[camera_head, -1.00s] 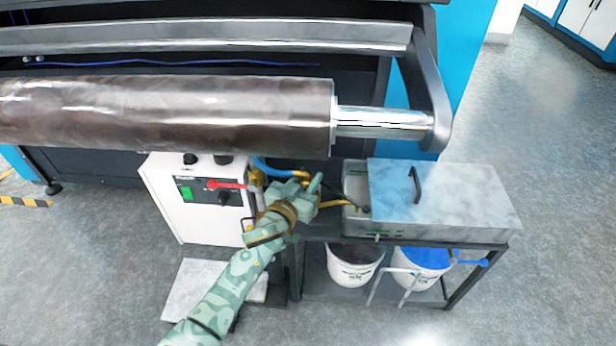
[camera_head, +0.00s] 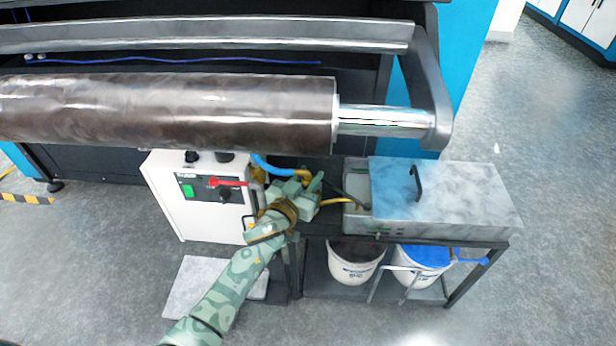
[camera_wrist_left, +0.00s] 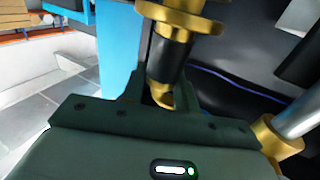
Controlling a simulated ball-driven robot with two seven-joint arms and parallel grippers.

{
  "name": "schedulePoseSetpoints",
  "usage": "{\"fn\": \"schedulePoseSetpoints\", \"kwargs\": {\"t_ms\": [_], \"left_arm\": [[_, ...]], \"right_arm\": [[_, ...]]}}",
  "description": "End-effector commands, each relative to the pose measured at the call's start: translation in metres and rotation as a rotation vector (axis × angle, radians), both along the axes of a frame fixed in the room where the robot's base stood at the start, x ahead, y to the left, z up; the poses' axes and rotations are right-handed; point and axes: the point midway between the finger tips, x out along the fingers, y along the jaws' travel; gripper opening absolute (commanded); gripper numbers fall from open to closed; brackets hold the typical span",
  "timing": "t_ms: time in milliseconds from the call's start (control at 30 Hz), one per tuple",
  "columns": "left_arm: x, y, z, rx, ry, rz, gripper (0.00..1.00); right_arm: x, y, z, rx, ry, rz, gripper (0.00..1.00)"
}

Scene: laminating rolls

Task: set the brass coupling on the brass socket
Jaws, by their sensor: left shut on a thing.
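My left gripper (camera_head: 308,186) is beside the cart, between the white control box and the metal tank. It is shut on the brass coupling, which shows in the left wrist view as a wide brass flange (camera_wrist_left: 180,15) over a black sleeve, with a brass end low between the fingers. In the head view a brass piece (camera_head: 303,175) shows at the fingers, at the end of a blue hose (camera_head: 272,168). Another brass fitting (camera_wrist_left: 277,140) on a silver pipe is at the lower right of the wrist view; I cannot tell whether it is the socket. My right gripper is out of view.
The white control box (camera_head: 196,212) with a red lever (camera_head: 228,182) stands left of the gripper. The large dark roll (camera_head: 170,110) hangs above and behind.

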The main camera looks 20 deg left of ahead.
Motion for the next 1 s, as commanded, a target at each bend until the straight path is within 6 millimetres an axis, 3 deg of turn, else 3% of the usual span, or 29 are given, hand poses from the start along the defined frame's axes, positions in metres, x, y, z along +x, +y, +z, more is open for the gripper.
{"fn": "schedulePoseSetpoints", "kwargs": {"t_ms": [1000], "left_arm": [[0.0003, 0.0002, -0.0046, 0.0, -0.001, 0.0, 0.01]], "right_arm": [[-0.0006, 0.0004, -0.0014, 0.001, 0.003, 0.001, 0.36]]}}
